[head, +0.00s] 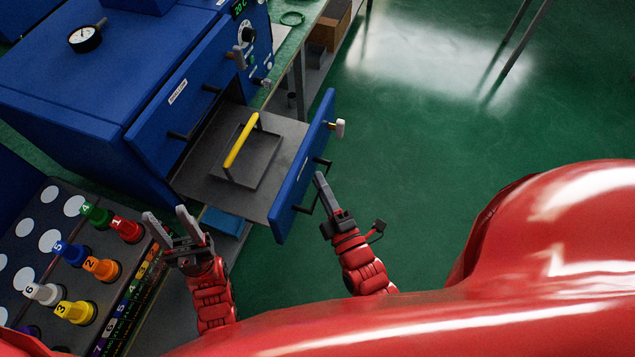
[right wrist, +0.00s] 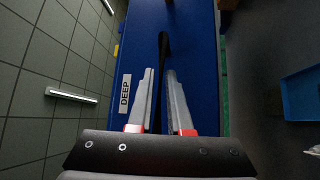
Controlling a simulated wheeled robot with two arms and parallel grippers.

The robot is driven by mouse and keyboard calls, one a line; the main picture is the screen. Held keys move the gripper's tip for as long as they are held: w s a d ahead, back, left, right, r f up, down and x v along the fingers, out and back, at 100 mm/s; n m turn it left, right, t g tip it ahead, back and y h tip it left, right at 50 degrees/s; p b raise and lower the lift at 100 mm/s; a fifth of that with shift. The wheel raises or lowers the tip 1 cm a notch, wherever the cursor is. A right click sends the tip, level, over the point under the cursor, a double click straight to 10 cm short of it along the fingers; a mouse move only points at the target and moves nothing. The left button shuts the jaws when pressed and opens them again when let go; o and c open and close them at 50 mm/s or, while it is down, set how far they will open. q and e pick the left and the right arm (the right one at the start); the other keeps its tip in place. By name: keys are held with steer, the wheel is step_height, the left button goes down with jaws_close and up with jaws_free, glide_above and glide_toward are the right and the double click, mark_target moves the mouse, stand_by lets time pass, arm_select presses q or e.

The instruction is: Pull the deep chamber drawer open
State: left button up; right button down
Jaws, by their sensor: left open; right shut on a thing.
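The deep chamber drawer (head: 289,192) stands pulled out from the blue cabinet, its inside showing in the head view. Its blue front also shows in the right wrist view (right wrist: 185,30), with a label reading DEEP (right wrist: 125,90). Its black bar handle (head: 325,162) runs between the fingers of my right gripper (head: 320,180). In the right wrist view, my right gripper (right wrist: 160,74) is shut on this handle (right wrist: 163,50); the grasp is partly hidden by the fingers. My left gripper (head: 166,213) is open and empty, left of the drawer, near the peg board.
A frame with a yellow handle (head: 242,140) sits in the open drawer. A closed upper blue front (head: 165,112) is above it. A board with numbered coloured pegs (head: 101,268) lies at lower left. Green floor (head: 430,130) is clear to the right.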

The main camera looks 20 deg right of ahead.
steer(key=shift+f, duration=0.15)
steer(key=c, duration=0.8)
jaws_free()
steer(key=shift+c, duration=0.2)
steer(key=shift+s, duration=0.1)
steer(key=shift+s+f, duration=0.1)
steer(key=shift+s, duration=0.3)
steer(key=s+d+f+b, duration=0.2)
steer(key=s, duration=1.4)
steer(key=shift+d, duration=0.25)
